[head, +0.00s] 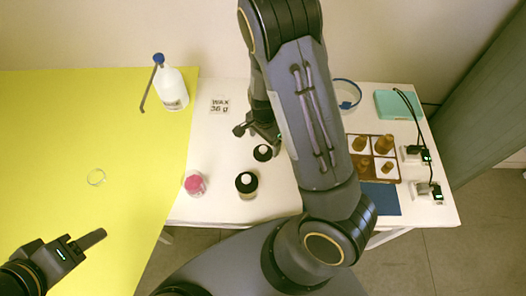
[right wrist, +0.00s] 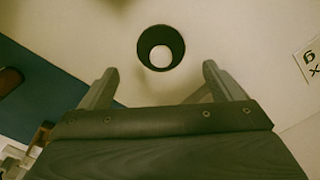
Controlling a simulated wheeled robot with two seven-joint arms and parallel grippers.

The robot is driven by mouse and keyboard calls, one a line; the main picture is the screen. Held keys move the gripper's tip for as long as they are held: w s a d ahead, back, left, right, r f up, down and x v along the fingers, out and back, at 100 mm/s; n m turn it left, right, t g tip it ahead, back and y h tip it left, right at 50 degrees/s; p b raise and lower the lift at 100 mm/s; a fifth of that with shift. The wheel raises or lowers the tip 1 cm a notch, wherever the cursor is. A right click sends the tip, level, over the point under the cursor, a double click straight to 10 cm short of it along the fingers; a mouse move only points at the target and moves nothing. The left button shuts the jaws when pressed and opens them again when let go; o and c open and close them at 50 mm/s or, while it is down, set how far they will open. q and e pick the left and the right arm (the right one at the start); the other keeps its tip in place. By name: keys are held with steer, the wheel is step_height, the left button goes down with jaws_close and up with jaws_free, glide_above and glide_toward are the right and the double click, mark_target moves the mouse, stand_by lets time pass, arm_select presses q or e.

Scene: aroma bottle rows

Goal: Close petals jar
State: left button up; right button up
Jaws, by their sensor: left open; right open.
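A small clear jar with pink contents (head: 195,184), likely the petals jar, stands near the front edge of the white table; no dark lid shows on it. A loose-looking black lid with a white centre (head: 263,152) lies further back to the right. It also shows in the right wrist view (right wrist: 160,48), ahead of my open, empty right gripper (right wrist: 159,74). In the head view my right gripper (head: 258,133) is just behind this lid, partly hidden by my arm. My left gripper (head: 84,241) is open and empty at the lower left, away from the jar.
A black-capped jar (head: 246,184) stands between the pink jar and my right arm. A brown divided tray (head: 374,146) holds amber bottles at right. A "WAX 36 g" label (head: 220,105) lies behind.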

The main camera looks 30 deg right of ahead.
mark_target(263, 148)
step_height(263, 148, down, 5)
steer(key=shift+a, duration=0.15)
steer(key=shift+c, duration=0.2)
steer(key=c, duration=1)
